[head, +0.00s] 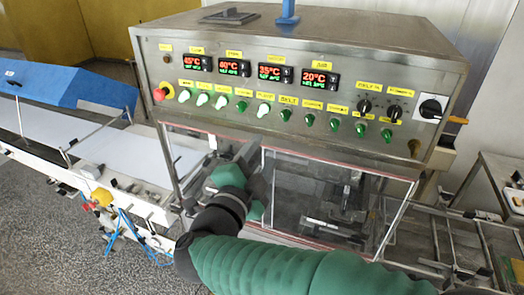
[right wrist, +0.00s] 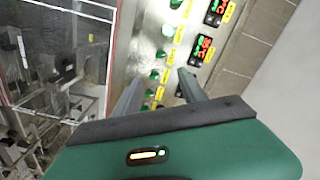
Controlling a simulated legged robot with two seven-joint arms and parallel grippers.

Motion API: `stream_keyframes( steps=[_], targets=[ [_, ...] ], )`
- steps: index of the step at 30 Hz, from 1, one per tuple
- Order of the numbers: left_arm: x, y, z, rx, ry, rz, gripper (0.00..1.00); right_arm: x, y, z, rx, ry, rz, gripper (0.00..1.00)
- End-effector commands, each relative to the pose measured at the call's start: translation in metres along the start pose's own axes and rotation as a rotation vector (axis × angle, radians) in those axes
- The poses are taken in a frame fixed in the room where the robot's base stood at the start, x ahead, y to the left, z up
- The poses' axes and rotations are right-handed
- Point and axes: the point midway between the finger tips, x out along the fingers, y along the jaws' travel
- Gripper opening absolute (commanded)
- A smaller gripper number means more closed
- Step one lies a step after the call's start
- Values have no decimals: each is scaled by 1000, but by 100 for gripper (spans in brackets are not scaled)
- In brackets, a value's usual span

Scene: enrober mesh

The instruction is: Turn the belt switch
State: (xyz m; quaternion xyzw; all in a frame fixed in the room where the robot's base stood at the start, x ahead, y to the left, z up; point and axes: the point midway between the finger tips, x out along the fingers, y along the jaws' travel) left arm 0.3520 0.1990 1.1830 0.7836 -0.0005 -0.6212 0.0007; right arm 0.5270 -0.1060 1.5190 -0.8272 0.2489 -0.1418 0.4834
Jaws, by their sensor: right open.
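The grey control panel (head: 300,85) carries a row of small switches. A yellow label reading BELT (head: 288,101) sits above a green belt switch (head: 285,115), right of a white one. My right gripper (head: 248,155) is in front of the machine, below and slightly left of that switch, pointing up toward the panel. In the right wrist view its two fingers (right wrist: 160,88) are spread apart with nothing held. Several green switches show between and beyond the fingertips; I cannot tell which one is the belt switch there. My left gripper is not in view.
A red emergency button (head: 160,92) is at the panel's left end, and black knobs (head: 364,106) and a rotary switch (head: 431,108) are at its right. Clear guard panels (head: 300,185) stand below. A blue cover (head: 70,85) and white conveyor are at left.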

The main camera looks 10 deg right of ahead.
Motion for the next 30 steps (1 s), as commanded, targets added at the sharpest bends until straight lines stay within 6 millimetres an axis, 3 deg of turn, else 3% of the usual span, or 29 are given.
stream_keyframes(
  steps=[12,30],
  targets=[
    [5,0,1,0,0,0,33,-33,-1,2,-1,-1,-1,49],
    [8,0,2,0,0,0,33,-33,-1,2,-1,0,-1,49]
  ],
)
